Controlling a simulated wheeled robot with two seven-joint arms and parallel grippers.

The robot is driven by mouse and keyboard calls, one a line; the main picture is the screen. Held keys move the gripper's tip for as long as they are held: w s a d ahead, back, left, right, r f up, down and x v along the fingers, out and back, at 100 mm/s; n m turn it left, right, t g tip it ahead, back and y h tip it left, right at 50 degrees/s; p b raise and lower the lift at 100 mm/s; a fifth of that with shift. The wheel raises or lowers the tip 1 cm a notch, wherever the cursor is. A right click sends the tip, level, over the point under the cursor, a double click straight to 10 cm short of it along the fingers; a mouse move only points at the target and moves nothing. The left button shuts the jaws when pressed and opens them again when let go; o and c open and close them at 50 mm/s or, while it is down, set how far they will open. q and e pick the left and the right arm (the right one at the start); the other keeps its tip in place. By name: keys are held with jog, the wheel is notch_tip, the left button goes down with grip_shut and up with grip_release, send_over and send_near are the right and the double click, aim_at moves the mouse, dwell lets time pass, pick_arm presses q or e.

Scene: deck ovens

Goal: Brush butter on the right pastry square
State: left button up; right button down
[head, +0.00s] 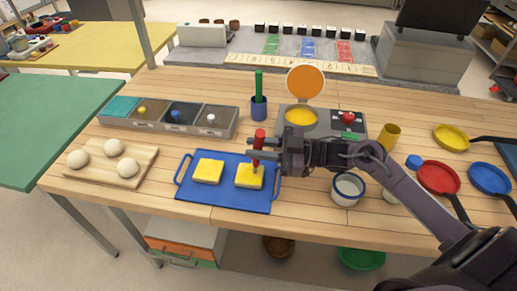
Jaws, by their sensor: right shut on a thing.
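A blue tray (225,203) with two side handles lies on the wooden table. On it are two yellow pastry squares, the left one (208,171) and the right one (249,183). My right gripper (262,157) is shut on a red-handled brush (260,134), held upright. The brush's lower end is over the right pastry square's upper part; I cannot tell whether it touches. My left gripper is out of view.
A white pot (348,189) stands right of the tray, below my right arm. A board (130,180) with dough balls and a compartment bin (220,127) are left and behind. A blue cup (258,107) holds a green stick. Pans (438,177) lie at right.

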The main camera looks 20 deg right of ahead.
jog(key=shift+a, duration=0.1)
jog(key=x, duration=0.3)
jog(key=b+x, duration=0.1)
jog(key=x, duration=0.1)
jog(key=shift+w+f, duration=0.25)
jog(key=shift+f, duration=0.1)
dwell(0.4)
jog(key=shift+w+d+b, duration=0.3)
jog(key=shift+w+d, duration=0.15)
jog(key=shift+d, duration=0.15)
